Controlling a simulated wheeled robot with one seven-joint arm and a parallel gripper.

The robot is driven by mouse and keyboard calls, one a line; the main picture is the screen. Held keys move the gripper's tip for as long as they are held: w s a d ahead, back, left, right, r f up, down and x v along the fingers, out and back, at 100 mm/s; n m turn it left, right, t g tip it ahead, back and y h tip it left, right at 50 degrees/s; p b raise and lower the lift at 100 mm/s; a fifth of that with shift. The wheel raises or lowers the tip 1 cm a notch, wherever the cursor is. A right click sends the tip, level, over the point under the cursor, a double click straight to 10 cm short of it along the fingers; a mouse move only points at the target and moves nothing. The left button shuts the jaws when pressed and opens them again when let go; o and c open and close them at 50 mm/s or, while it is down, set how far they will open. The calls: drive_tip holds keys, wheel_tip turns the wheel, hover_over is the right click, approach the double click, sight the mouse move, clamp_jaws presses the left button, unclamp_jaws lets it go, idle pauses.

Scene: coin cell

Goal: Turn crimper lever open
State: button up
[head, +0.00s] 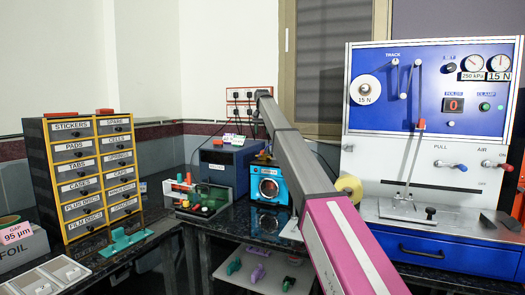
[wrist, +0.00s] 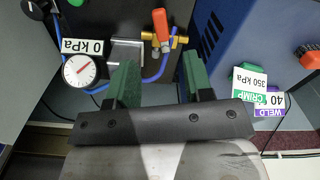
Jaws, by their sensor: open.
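An orange lever (wrist: 160,25) stands on a brass valve (wrist: 178,42) at the top middle of the wrist view. The lever points up in the picture, and blue hose runs from the valve. My gripper (wrist: 159,82) is open, with its two green fingers apart and nothing between them. The lever lies beyond the fingertips, between them in the picture and apart from them. A round gauge (wrist: 79,70) with a 0 kPa label is left of the valve. In the head view my arm reaches to the back wall, and my gripper and the lever cannot be made out there.
A blue box (head: 225,160) stands at the back, and its tags, one reading CRIMP 350 kPa (wrist: 248,84), show right of my gripper. A teal machine (head: 268,186) is beside it. A drawer cabinet (head: 95,175) is at left, a blue-and-white panel (head: 430,130) at right.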

sight(262, 151)
wheel_tip(262, 151, down, 10)
drive_tip(key=shift+f, duration=0.1)
idle(0.4)
drive_tip(key=shift+c, duration=0.3)
clamp_jaws()
